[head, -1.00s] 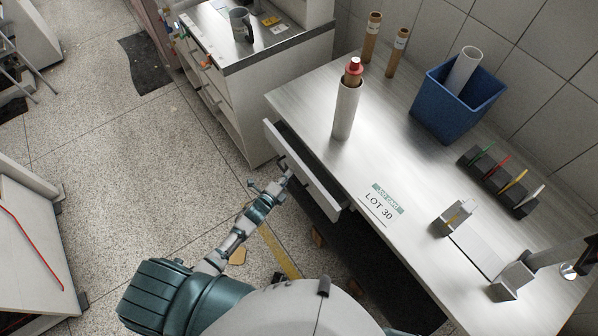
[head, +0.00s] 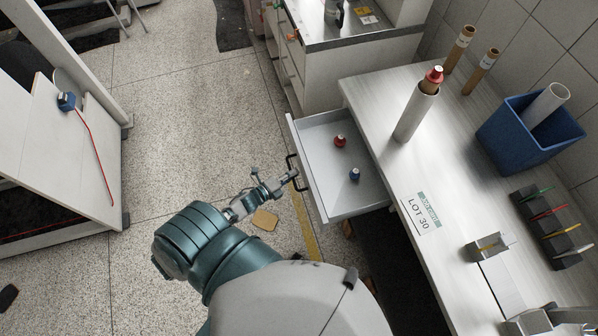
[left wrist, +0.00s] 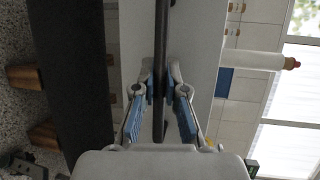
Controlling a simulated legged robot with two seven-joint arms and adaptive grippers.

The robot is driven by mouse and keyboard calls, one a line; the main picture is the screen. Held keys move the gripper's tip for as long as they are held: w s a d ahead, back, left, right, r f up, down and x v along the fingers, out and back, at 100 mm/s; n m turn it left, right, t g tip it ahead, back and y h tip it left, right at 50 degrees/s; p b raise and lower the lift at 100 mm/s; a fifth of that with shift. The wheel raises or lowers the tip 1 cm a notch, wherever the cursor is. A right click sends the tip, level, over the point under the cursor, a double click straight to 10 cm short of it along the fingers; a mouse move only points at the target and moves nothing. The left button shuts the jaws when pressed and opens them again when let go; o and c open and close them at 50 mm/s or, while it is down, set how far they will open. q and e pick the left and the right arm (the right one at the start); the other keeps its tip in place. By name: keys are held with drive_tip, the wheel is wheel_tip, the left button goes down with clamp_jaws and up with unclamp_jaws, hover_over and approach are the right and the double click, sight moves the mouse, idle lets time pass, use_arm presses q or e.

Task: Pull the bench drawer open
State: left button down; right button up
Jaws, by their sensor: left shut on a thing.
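The bench drawer (head: 337,205) stands pulled out from under the bench top, with its grey inside showing. A red-topped item (head: 339,141) and a blue-topped item (head: 354,174) are inside it. The drawer's dark bar handle (head: 291,172) is on its front panel. My left gripper (head: 288,178) is at the handle. In the left wrist view, the blue-padded fingers of my left gripper (left wrist: 160,100) are shut on the dark handle bar (left wrist: 161,60), one on each side. My right gripper does not show.
The bench top (head: 385,130) carries a white tube with a red cap (head: 416,112), a blue bin (head: 520,150), a LOT 30 card (head: 419,213) and a dark rack (head: 545,225). A cabinet (head: 335,75) stands behind. Speckled floor left of the drawer is mostly clear.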

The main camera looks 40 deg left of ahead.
use_arm(q)
drive_tip(key=shift+s+a+f, duration=0.1)
drive_tip(key=shift+s+f, duration=0.2)
drive_tip(key=shift+s, duration=0.15)
drive_tip(key=c, duration=1.2)
unclamp_jaws()
drive_tip(key=shift+w+r, duration=0.1)
drive_tip(key=shift+w, duration=0.05)
drive_tip(key=v, duration=1.2)
